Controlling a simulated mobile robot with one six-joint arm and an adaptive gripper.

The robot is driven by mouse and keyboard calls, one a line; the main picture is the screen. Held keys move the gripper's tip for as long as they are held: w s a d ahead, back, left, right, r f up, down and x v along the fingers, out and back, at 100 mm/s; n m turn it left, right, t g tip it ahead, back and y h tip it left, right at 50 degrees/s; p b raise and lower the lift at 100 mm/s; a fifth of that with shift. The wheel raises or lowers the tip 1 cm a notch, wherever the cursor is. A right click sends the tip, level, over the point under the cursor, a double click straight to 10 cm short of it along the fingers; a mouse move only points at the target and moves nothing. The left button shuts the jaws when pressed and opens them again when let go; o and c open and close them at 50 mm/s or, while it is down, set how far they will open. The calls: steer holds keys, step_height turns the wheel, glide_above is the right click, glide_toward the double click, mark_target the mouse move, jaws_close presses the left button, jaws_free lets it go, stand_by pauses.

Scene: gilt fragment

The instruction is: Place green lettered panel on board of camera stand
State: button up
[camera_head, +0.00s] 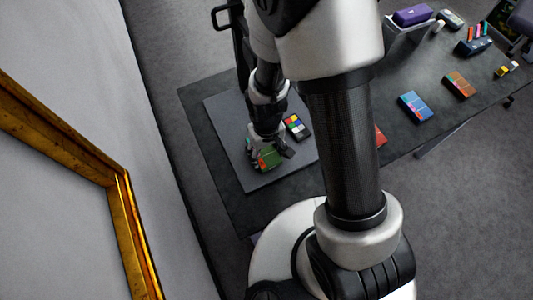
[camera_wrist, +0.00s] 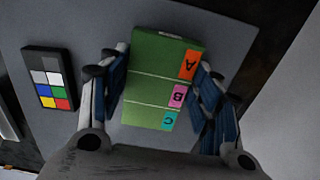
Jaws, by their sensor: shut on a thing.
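The green lettered panel (camera_wrist: 153,76) has orange, pink and teal tabs marked A, B and C. My gripper (camera_wrist: 160,90) is shut on it, with a blue-padded finger at each side of it in the wrist view. In the head view the green panel (camera_head: 269,158) shows at the end of my gripper (camera_head: 268,150), over the grey board (camera_head: 225,120). The board also shows in the wrist view (camera_wrist: 100,25). I cannot tell whether the panel touches the board. My arm hides part of the board.
A colour checker card (camera_head: 297,127) lies on the board beside my gripper; it also shows in the wrist view (camera_wrist: 48,78). The dark table (camera_head: 400,150) holds a blue box (camera_head: 415,106), an orange box (camera_head: 460,84) and a purple case (camera_head: 412,15). A gold frame (camera_head: 60,135) stands at the left.

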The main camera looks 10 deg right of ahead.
mark_target(266, 154)
steer(key=shift+f, duration=0.8)
steer(key=shift+f, duration=0.1)
steer(key=o, duration=1.2)
step_height(266, 154, up, 8)
steer(key=shift+f+p, duration=0.15)
steer(key=shift+p, duration=0.9)
